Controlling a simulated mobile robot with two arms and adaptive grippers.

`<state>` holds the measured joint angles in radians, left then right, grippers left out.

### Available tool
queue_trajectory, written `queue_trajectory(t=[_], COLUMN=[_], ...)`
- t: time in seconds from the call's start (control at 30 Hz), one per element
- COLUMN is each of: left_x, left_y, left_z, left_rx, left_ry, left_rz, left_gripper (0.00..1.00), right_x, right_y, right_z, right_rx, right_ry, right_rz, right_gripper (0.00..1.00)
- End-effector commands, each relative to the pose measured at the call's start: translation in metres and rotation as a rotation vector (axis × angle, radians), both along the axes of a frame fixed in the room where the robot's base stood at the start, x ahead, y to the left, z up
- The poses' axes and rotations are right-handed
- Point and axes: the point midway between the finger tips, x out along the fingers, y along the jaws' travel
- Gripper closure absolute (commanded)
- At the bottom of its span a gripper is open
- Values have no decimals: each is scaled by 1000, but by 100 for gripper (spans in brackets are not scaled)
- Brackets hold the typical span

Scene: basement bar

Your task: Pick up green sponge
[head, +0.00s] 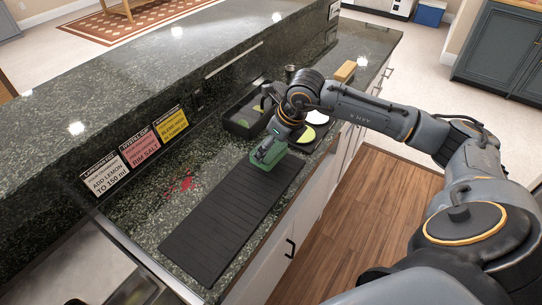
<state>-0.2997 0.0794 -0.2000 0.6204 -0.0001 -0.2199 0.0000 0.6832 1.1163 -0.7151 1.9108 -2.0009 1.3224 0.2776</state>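The green sponge (262,165) is on the dark stone counter, at the far end of the black ribbed mat (230,220). My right arm reaches in from the right, and its gripper (268,152) points down at the sponge. The fingers are at the sponge and overlap it in the view. They are small and dark here, so whether they are closed on it cannot be told. Part of the sponge is hidden by the gripper. My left gripper is not in view.
A black caddy (238,121) stands behind the gripper, close to the raised bar ledge. Lime-green round pieces lie beside my wrist. A red spill (180,184) marks the counter left of the mat. Three signs (140,148) lean on the ledge wall. The mat is empty.

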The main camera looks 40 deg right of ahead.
Motion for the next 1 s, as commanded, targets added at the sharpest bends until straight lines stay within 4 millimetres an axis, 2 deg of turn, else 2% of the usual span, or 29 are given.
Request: queue_trajectory(t=[0.23, 0.4, 0.53, 0.73, 1.0], left_x=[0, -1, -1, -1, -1], left_y=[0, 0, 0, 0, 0], left_z=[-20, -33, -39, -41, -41], left_rx=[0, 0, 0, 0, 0], left_ry=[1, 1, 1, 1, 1], left_rz=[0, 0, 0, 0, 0], left_gripper=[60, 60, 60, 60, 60], right_x=[-46, -88, -110, -129, -133], right_y=[15, 29, 37, 43, 45], right_z=[54, 72, 84, 94, 96], right_rx=[-5, -6, -4, -2, -1], right_ry=[-5, -1, -1, 1, 3], right_rz=[4, 3, 3, 1, 0], right_gripper=[22, 22, 22, 22, 22])
